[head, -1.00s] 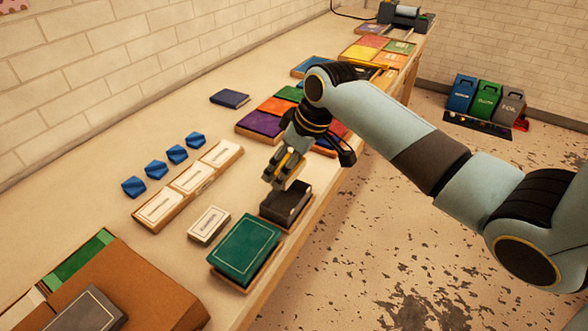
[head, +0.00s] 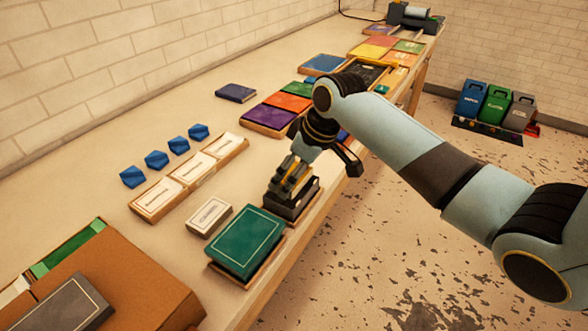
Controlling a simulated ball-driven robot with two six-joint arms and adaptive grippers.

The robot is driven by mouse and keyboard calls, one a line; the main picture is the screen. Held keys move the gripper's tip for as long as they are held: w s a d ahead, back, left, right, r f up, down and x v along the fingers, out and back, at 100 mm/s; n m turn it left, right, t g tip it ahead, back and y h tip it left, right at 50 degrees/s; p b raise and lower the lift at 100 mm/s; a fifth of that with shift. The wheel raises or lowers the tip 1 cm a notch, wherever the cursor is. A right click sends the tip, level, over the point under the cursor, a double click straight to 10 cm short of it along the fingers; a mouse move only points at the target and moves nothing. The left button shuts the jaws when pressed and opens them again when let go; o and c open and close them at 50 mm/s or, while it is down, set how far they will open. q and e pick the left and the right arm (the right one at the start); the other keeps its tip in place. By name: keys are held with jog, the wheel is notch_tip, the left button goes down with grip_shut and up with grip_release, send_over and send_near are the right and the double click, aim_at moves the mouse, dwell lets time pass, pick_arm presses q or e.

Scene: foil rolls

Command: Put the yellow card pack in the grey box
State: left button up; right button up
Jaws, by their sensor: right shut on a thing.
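My right gripper (head: 282,193) points down at the dark grey box (head: 296,211), which sits on a small wooden base near the table's front edge. The gripper is shut on the yellow card pack (head: 291,175), of which only a narrow yellow strip shows between the fingers. The fingers overlap the box's upper part in the picture. They hide most of the pack and part of the box, so I cannot tell how deep the pack sits. My left gripper is out of view.
A green box (head: 246,241) and a white card pack (head: 209,217) stand close to the left of the grey box. A white-topped tray (head: 190,178), several blue pieces (head: 157,160) and a brown carton (head: 125,275) lie further left. Bare table lies behind them.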

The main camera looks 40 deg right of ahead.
dwell(0.4)
jog(key=o, duration=1.2)
jog(key=v, duration=1.2)
